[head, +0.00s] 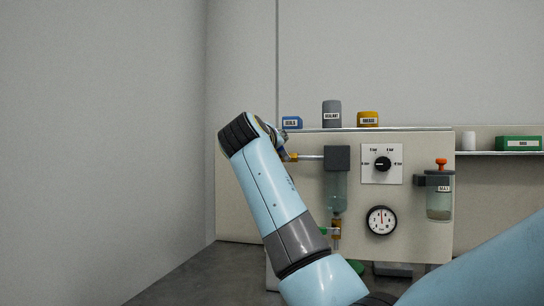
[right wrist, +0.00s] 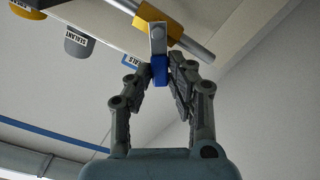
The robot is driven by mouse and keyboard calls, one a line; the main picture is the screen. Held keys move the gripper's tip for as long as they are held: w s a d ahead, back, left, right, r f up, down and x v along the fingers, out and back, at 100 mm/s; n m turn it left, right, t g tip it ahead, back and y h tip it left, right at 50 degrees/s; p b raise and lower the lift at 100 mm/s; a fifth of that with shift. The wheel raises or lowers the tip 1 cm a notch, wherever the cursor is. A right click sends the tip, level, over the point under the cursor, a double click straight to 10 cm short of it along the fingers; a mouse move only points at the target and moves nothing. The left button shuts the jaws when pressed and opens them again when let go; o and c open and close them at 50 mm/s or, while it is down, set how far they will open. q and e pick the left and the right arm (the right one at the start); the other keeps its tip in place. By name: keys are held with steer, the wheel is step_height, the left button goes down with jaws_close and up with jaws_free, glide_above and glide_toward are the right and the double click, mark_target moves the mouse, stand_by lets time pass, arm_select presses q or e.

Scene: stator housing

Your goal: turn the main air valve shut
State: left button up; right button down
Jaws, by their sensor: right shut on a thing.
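The main air valve is a yellow body on a grey pipe at the panel's left side in the head view (head: 292,157). The right wrist view shows the yellow valve body (right wrist: 167,26) close up, with a grey lever (right wrist: 157,38) ending in a blue grip (right wrist: 160,76). The lever points away from the pipe, at an angle across it; its exact angle is hard to tell. My right gripper (right wrist: 163,66) is shut on the lever's blue end. In the head view, my own wrist hides most of that gripper and the lever. My left gripper is in neither view.
The panel carries a filter bowl (head: 337,190), a selector knob (head: 382,164), a gauge (head: 381,220) and an oiler bowl with an orange top (head: 440,202). A blue bin (head: 292,123), sealant can (head: 332,113) and yellow tub (head: 368,119) stand on the shelf above. The left wall is bare.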

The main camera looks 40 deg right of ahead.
steer(key=shift+s+d+r+m+b, duration=0.1)
steer(key=shift+s+d+m+b, duration=0.2)
steer(key=shift+m+b, duration=0.6)
steer(key=shift+s+d+f+m+b, duration=0.1)
steer(key=shift+s+d+m+b, duration=0.2)
steer(key=shift+m, duration=1)
steer(key=shift+s+d+r+m+b, duration=0.15)
steer(key=shift+s+m+b, duration=0.1)
steer(key=shift+m+b, duration=0.65)
steer(key=shift+m, duration=0.3)
steer(key=c, duration=1.5)
jaws_free()
steer(key=shift+o, duration=1.3)
steer(key=shift+s+r, duration=0.1)
